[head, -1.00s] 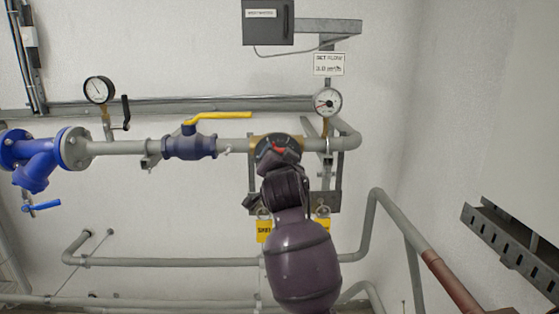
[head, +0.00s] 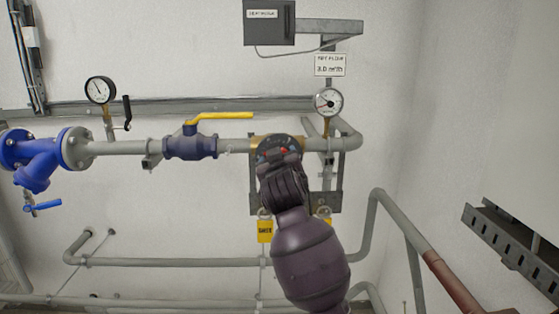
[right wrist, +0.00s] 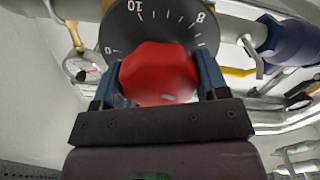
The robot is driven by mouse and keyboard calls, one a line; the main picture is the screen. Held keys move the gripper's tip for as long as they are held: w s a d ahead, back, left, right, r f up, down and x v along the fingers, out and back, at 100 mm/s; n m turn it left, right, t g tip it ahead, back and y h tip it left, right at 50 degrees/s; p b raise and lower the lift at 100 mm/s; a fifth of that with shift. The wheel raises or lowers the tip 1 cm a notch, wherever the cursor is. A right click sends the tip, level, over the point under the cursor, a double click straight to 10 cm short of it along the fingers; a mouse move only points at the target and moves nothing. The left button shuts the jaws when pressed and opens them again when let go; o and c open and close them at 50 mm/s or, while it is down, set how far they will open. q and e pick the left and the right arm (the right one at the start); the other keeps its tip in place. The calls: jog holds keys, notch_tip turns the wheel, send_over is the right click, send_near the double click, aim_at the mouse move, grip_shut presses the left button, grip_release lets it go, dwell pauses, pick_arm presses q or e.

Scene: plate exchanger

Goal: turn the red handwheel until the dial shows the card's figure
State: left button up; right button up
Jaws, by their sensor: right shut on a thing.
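The red handwheel (right wrist: 160,74) sits between the two fingers of my right gripper (right wrist: 158,80) in the right wrist view, and the gripper is shut on it. A black scale plate (right wrist: 150,20) with white figures, 0, 8 and 10 among them, lies behind the wheel. In the head view my right gripper (head: 278,155) covers most of the handwheel. The round white dial (head: 328,102) stands above the pipe to the right; its red needle points left, its figures too small to read. The card (head: 331,65) above it reads "SET FLOW", apparently 3.0 m³/h. My left gripper is out of view.
A blue valve with a yellow lever (head: 222,116) and a second gauge (head: 100,90) are on the pipe to the left. A yellow tag (head: 265,231) hangs below the wheel. A slotted grey rail (head: 510,245) is at lower right.

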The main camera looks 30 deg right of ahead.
jog(key=n, duration=0.7)
jog(key=shift+f, duration=0.1)
dwell(0.5)
jog(key=o, duration=0.9)
jog(key=shift+a, duration=0.1)
jog(key=b+v, duration=0.1)
jog(key=v, duration=0.9)
jog(key=shift+s+a+b, duration=0.25)
jog(key=shift+s+b, duration=0.05)
jog(key=shift+b, duration=0.05)
